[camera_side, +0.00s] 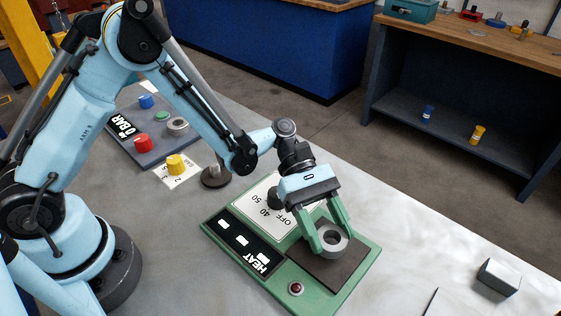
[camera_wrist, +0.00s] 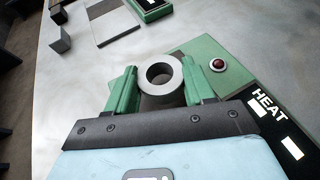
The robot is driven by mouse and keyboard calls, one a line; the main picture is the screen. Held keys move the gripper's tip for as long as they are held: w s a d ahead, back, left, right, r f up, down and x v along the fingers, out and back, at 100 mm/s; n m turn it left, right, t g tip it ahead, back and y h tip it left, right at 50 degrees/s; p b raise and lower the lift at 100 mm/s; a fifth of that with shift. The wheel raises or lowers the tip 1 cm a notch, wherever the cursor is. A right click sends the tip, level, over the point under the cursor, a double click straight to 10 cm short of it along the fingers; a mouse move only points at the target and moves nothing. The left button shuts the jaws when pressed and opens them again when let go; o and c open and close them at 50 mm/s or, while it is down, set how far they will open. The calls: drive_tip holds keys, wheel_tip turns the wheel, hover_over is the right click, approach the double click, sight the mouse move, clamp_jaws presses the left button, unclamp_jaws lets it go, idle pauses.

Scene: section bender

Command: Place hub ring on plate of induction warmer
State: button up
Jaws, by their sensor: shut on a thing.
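The hub ring (camera_side: 328,243) is a grey metal ring with a round hole. It is between the green fingers of my gripper (camera_side: 332,236), over the dark square plate (camera_side: 337,268) of the induction warmer. The warmer (camera_side: 214,223) is a green-edged unit marked HEAT, with a dial and a red button. In the wrist view the ring (camera_wrist: 148,68) sits between both fingertips (camera_wrist: 160,84), hole facing the camera. My gripper is shut on the ring. I cannot tell whether the ring touches the plate or is just above it.
A dark panel (camera_side: 110,138) with red, blue and green knobs lies at the back left, near a yellow knob (camera_side: 175,164). A grey block (camera_side: 498,277) lies at the right on the bench. The bench (camera_side: 420,235) between is mostly clear.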

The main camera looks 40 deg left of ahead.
drive_tip(key=shift+f, duration=0.8)
drive_tip(key=shift+f, duration=0.15)
drive_tip(key=o, duration=1.3)
drive_tip(key=shift+c, duration=0.2)
